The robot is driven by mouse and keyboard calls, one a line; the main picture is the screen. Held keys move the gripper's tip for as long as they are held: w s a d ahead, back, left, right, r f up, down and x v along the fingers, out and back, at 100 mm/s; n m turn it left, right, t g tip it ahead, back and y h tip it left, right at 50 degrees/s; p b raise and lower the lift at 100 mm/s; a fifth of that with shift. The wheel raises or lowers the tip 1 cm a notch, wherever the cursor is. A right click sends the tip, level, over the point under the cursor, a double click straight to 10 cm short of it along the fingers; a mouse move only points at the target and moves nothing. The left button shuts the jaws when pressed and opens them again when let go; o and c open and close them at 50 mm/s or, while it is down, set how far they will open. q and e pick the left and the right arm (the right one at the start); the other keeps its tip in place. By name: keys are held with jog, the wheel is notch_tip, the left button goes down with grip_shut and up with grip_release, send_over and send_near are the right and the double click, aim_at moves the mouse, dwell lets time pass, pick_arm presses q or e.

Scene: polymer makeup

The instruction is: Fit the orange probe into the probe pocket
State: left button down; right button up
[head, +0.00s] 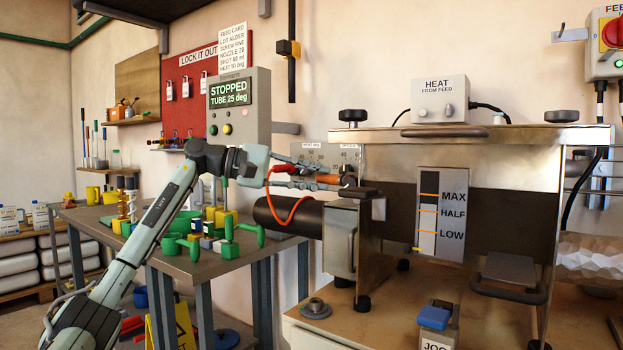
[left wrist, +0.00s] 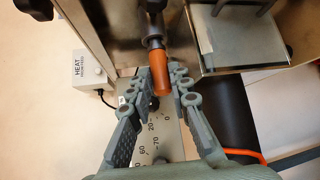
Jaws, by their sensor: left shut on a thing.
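The orange probe (head: 327,179) is held between the fingers of my left gripper (head: 318,178), beside the steel housing of the machine. In the left wrist view, the orange handle of the probe (left wrist: 161,82) lies between the fingertips of the left gripper (left wrist: 166,75). Its grey end points away from me to a dark round fitting (left wrist: 153,43) at the housing. I cannot tell whether this fitting is the probe pocket, or whether the probe's tip is inside it. An orange cable (head: 289,221) hangs in a loop below the gripper. My right gripper is not in view.
The steel housing (head: 465,146) fills the right, with a heat box (head: 440,99) on top. A dark barrel (head: 290,215) runs below the gripper. A table (head: 190,265) with green and yellow parts stands left. A dial panel (left wrist: 172,133) lies below the fingers in the wrist view.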

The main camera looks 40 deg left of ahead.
pick_arm(q)
jog(key=shift+d, duration=0.4)
jog(key=c, duration=1.3)
grip_release()
jog(key=shift+d, duration=0.1)
jog(key=v, duration=1.2)
